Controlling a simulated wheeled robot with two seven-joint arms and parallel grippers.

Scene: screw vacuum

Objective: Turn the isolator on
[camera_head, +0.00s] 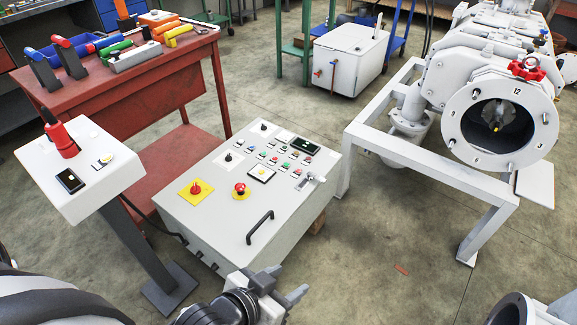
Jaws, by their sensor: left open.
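The white control panel box (240,235) stands in the middle of the view, with its sloped top facing up. A red rotary knob on a yellow square plate (195,188), which looks like the isolator, sits on its left part. The exact angle of the knob is too small to tell. A red mushroom button (240,188) on a yellow round plate is just right of it. My left gripper (290,281) is at the bottom centre, in front of the panel's near edge. It is open and empty, its fingers apart and clear of the panel. My right gripper is not seen.
A black handle (260,227) and a silver lever (311,182) stick up from the panel. A white pedestal box (88,180) with a red handle stands left. A red workbench (150,95) with tools is behind. A white machine (499,125) on a frame stands right.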

